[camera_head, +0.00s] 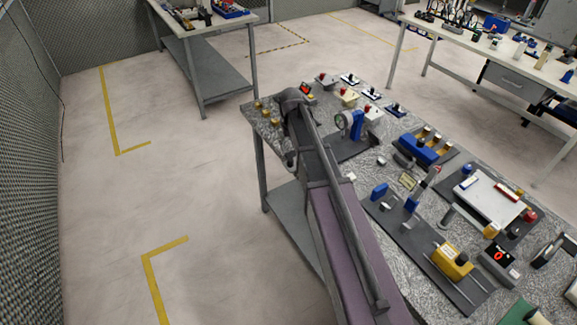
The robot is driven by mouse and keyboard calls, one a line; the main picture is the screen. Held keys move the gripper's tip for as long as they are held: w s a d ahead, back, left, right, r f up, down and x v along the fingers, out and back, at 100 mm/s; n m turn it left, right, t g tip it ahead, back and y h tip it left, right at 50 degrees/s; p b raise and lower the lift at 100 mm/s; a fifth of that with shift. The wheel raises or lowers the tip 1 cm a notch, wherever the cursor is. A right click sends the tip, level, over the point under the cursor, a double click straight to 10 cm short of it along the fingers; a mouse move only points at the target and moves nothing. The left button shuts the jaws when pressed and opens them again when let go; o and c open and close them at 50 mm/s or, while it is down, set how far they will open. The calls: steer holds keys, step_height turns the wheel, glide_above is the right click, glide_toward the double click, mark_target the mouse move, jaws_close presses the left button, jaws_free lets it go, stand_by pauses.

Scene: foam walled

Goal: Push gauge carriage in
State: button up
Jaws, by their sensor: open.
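The frame does not settle which part is the gauge carriage. A yellow block (452,262) sits on thin rails over a long dark base plate (408,246), near the plate's right end. Blue posts (411,206) stand toward the other end, with open rail between them and the block. A round dial gauge (341,121) on a blue body (357,125) stands on another dark plate farther back. My dark arm crosses the bench's left side, left of both fixtures. I cannot make out my gripper or its fingers.
The speckled bench top is crowded. Blue and brass parts (420,147) stand farther back. Open floor (200,195) lies to the left.

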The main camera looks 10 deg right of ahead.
mark_target(291, 160)
steer(key=shift+f+b, duration=3.65)
steer(key=shift+f, duration=0.25)
jaws_close()
